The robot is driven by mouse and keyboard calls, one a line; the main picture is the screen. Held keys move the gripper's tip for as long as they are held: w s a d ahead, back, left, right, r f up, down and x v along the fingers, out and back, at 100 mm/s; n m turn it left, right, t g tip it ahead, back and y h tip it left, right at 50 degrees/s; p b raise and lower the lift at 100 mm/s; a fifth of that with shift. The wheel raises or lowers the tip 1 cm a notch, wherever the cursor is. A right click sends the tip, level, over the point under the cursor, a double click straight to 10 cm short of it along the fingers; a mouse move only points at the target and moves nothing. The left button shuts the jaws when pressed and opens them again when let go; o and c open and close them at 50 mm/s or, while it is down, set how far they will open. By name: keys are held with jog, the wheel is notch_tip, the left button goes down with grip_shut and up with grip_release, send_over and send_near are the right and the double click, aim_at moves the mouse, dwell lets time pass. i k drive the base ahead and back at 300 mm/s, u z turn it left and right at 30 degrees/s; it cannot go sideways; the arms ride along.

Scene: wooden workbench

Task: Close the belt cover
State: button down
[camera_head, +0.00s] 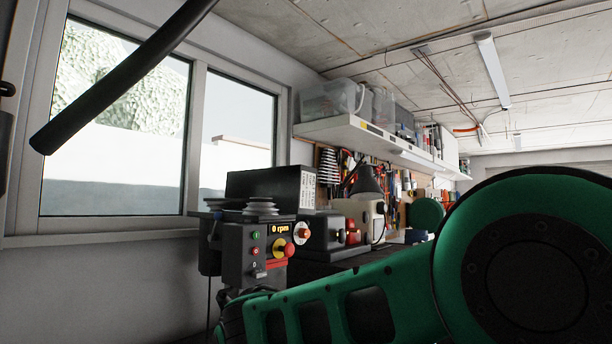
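A drill press (255,245) with a "0 rpm" display stands at the left end of the bench, below the window. Its belt cover (262,183) appears as a dark raised panel behind the silver stepped pulley (262,207), with a white label at its right side. The pulley shows uncovered, so the cover stands open. The hinge and the belt cannot be made out. My green arm fills the lower right, in front of the bench. My gripper is outside the picture, so its distance from the cover cannot be seen.
A bench grinder (338,237) and a cream machine (362,217) stand to the right of the drill press. A shelf (372,143) with bins hangs above the tool wall. A dark bar (122,76) crosses the upper left before the window. Space above the drill press looks clear.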

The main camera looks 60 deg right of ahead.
aim_at(293, 189)
jog(key=z, duration=0.05)
jog(key=k, duration=1.35)
jog(key=z, duration=0.55)
jog(key=i, duration=1)
jog(key=u, duration=0.05)
